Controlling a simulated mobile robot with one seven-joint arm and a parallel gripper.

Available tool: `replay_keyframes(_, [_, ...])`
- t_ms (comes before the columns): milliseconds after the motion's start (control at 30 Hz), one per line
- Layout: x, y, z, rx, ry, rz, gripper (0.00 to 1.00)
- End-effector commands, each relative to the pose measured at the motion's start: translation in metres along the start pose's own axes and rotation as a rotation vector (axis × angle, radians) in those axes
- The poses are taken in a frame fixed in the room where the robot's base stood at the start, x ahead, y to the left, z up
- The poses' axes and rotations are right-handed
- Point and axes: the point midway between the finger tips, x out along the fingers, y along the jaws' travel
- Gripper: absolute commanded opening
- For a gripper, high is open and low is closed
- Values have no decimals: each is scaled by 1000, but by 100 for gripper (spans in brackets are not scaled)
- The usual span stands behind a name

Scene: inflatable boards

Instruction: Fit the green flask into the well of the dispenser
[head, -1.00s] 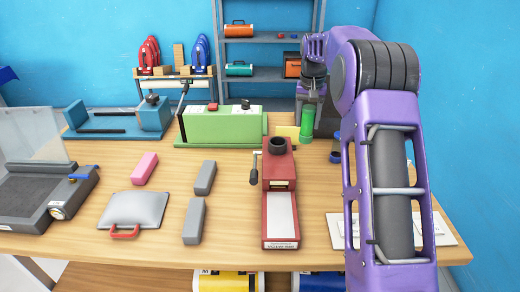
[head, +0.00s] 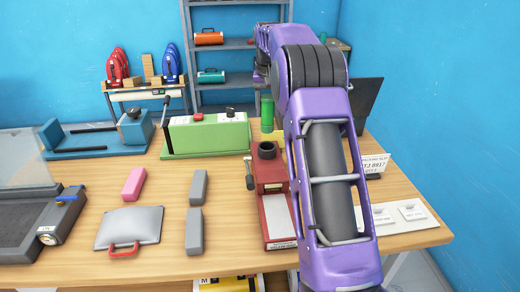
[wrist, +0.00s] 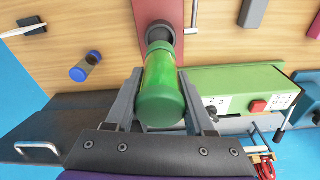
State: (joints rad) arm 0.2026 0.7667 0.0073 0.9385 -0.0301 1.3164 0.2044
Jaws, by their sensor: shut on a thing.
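The green flask (head: 267,112) is held upright by my gripper, which is mostly hidden behind my purple arm in the head view. In the wrist view my gripper (wrist: 160,85) is shut on the flask (wrist: 162,92), one finger on each side. The red dispenser (head: 271,175) stands on the table with its dark round well (head: 267,150) at its far end. In the wrist view the dispenser (wrist: 160,12) and the well (wrist: 159,31) lie just beyond the flask's far end. I cannot tell whether the flask touches the well.
A green machine (head: 205,135) stands left of the flask. Grey blocks (head: 197,187) and a grey pad (head: 130,226) lie left of the dispenser. A dark panel (head: 366,100) stands behind my arm.

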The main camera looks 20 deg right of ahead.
Motion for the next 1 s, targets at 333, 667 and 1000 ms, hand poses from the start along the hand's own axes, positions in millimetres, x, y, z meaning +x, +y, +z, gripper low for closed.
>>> replay_keyframes(333, [54, 0, 7, 0, -2, 0, 0])
replay_keyframes(667, [90, 0, 12, 0, -2, -1, 0])
replay_keyframes(1000, [94, 0, 12, 0, -1, 0, 0])
